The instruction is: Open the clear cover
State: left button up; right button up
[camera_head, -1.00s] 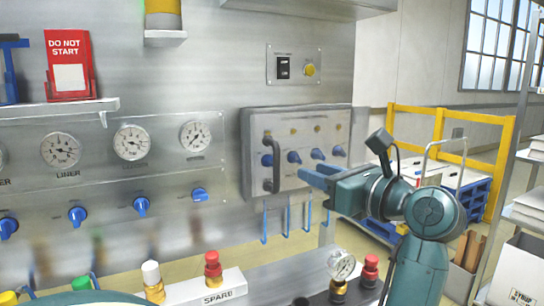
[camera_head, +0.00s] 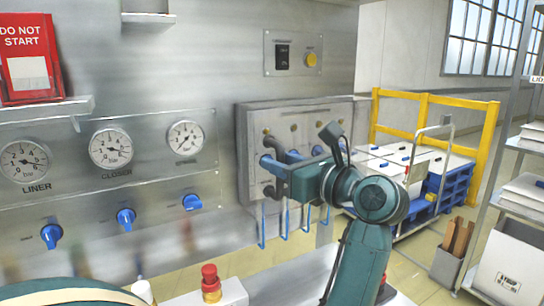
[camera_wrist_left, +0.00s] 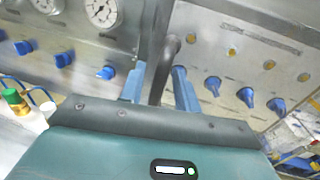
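A grey valve box (camera_head: 243,150) stands on the steel wall, with blue knobs and small yellow fittings on its face. The clear cover (camera_head: 335,112) over this face is hard to make out and looks closed. A dark upright handle (camera_head: 271,145) is at its left side, and its middle is partly hidden by my gripper. My left gripper (camera_head: 277,164) is at the handle. In the left wrist view, the handle (camera_wrist_left: 166,60) stands between the two blue fingers of my left gripper (camera_wrist_left: 160,88), with visible gaps, so it is open around or just before it. My right gripper is not seen.
Gauges (camera_head: 111,148) and blue valve knobs (camera_head: 126,218) are on the wall to the left. A red-topped fitting (camera_head: 210,282) stands below. Blue hooks (camera_head: 262,225) hang under the box. A yellow rail (camera_head: 440,98), a cart and a shelf rack stand to the right.

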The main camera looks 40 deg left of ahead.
pick_arm(q)
jog(key=shift+a, duration=0.35)
jog(key=shift+c, duration=0.4)
grip_shut()
